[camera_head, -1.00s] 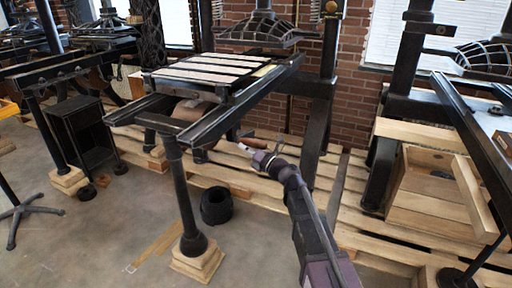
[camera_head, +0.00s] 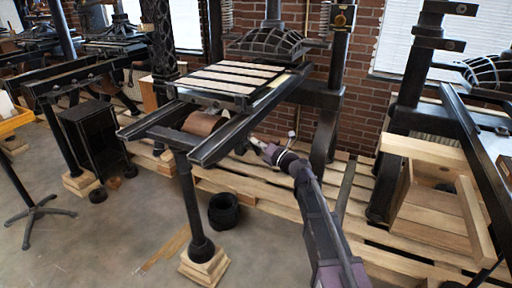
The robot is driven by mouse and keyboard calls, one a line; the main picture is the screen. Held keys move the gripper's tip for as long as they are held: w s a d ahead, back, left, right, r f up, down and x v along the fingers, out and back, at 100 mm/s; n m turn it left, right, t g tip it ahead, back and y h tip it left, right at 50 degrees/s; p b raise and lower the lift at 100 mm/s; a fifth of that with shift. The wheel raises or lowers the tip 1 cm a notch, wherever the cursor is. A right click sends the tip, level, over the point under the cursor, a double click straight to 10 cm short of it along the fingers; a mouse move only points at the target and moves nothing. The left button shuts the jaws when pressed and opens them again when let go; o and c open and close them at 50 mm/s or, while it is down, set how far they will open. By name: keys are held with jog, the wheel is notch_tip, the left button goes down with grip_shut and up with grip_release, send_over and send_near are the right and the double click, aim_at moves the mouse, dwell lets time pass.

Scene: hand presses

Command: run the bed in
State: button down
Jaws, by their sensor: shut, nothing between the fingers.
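The press bed (camera_head: 228,81) is a flat black plate with pale bars across it, lying on two dark rails. Most of it is out in front of the domed platen (camera_head: 268,43), with its far end near the platen's edge. Below the bed, a brown drum (camera_head: 203,123) shows between the rails. My gripper (camera_head: 249,143) is low beside the near rail (camera_head: 240,125), at the end of my raised arm. It looks shut with nothing in it. Its fingertips are small and partly lost against the rail and dark parts, so any contact there cannot be told.
A front post (camera_head: 192,205) on a wooden block holds up the rail ends. Wooden pallets (camera_head: 262,203) lie under the press. Another press with a wooden box (camera_head: 430,210) stands right. Bare floor is open at front left.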

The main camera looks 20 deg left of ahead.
jog(key=shift+w+d+r+p, duration=0.2)
jog(key=shift+w+r+p, duration=0.4)
jog(key=shift+w+r, duration=0.35)
jog(key=shift+f, duration=0.15)
jog(key=shift+s, duration=0.3)
jog(key=s+d, duration=0.7)
jog(key=d, duration=0.1)
jog(key=shift+s, duration=0.35)
